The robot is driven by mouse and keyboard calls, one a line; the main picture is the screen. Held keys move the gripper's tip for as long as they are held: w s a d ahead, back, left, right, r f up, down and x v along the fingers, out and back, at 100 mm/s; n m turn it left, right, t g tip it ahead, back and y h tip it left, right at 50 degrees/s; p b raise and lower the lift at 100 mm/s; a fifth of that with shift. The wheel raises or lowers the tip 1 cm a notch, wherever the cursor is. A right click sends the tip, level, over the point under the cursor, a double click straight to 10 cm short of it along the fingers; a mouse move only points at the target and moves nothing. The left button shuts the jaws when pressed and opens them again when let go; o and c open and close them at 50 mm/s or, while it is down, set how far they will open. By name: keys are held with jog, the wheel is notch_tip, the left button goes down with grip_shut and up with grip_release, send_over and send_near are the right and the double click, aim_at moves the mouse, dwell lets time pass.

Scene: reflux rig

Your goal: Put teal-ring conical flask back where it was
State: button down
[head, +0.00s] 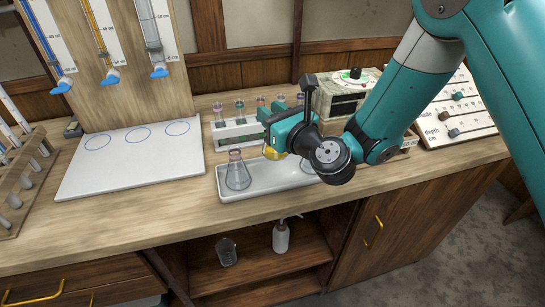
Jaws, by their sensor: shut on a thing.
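My gripper (272,140) is above the back of a shallow white tray (262,190), in front of the vial rack. It is shut on what appears to be the teal-ring conical flask; yellow contents (274,154) show just below the jaws. The arm and gripper hide most of the flask, and I cannot make out its ring. A clear conical flask with a pinkish ring (237,172) stands upright at the left end of the tray. The tray's right part is partly hidden behind my wrist.
A white rack (234,133) of several stoppered vials stands behind the tray. A white board (130,160) with blue circles lies left, under burettes (97,30). A boxy device (345,92) and a sloped panel (459,110) are right. A beaker (226,252) and bottle (281,237) stand below.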

notch_tip(320, 180, down, 7)
jog(key=b, duration=0.5)
jog(key=shift+d+f+b, duration=0.1)
jog(key=shift+f+b, duration=0.05)
jog(key=shift+b, duration=0.2)
jog(key=c, duration=0.9)
grip_release()
